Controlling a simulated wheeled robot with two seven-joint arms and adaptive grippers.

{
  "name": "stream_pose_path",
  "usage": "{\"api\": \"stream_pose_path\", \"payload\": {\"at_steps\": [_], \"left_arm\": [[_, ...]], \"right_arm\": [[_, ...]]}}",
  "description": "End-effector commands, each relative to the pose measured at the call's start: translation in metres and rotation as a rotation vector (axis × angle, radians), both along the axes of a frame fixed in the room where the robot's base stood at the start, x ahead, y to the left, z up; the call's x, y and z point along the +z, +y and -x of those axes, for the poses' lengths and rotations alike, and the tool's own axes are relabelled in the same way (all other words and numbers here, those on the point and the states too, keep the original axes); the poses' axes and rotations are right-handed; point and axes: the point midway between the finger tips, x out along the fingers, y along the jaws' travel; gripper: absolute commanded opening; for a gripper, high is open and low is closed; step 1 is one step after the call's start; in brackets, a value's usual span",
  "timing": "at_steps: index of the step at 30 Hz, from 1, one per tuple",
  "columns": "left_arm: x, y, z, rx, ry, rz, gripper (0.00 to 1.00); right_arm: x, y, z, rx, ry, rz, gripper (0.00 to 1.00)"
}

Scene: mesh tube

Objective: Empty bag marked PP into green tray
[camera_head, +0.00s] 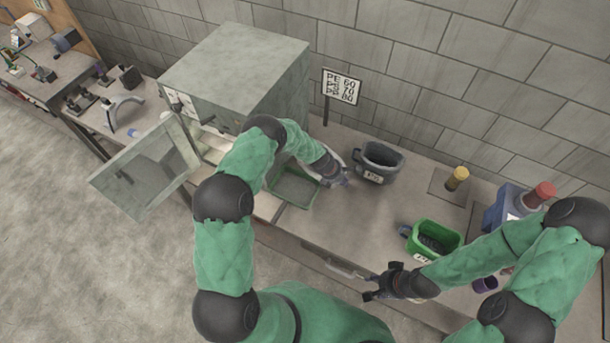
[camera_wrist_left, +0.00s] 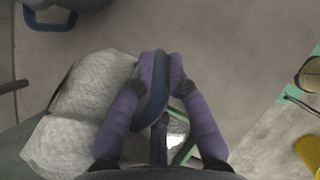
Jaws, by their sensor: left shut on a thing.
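My left gripper (camera_head: 338,176) is above the bench beside the green-rimmed tray (camera_head: 291,187). In the left wrist view its purple fingers (camera_wrist_left: 160,82) are shut on a dark blue rounded piece (camera_wrist_left: 153,88). White textured bag material (camera_wrist_left: 88,92) lies against the fingers on the left; I cannot tell whether the blue piece belongs to it. No PP mark is readable on it. Part of a green rim (camera_wrist_left: 184,150) shows below the fingers. My right gripper (camera_head: 382,284) is empty, fingers apart, near the bench's front edge.
A grey labelled bin (camera_head: 380,163) stands right of my left gripper. A green labelled box (camera_head: 434,237) with dark contents is farther right. A sign (camera_head: 341,87) lists PE, PS, PP. A metal cabinet (camera_head: 232,70) has its door (camera_head: 146,170) open. A yellow-capped bottle (camera_head: 456,179) stands at right.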

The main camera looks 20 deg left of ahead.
Motion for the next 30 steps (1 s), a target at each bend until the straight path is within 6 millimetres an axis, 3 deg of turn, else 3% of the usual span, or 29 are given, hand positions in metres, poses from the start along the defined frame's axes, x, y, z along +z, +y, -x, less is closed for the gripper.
{"api": "stream_pose_path", "payload": {"at_steps": [20, 30], "left_arm": [[0.001, -0.004, -0.002, 0.035, 0.064, -0.053, 0.00], [0.000, -0.007, -0.006, 0.049, 0.096, -0.080, 0.00]], "right_arm": [[0.063, 0.000, 0.000, 0.000, 0.000, 0.000, 0.40], [0.052, 0.000, 0.000, 0.000, 0.000, 0.000, 0.40]]}}
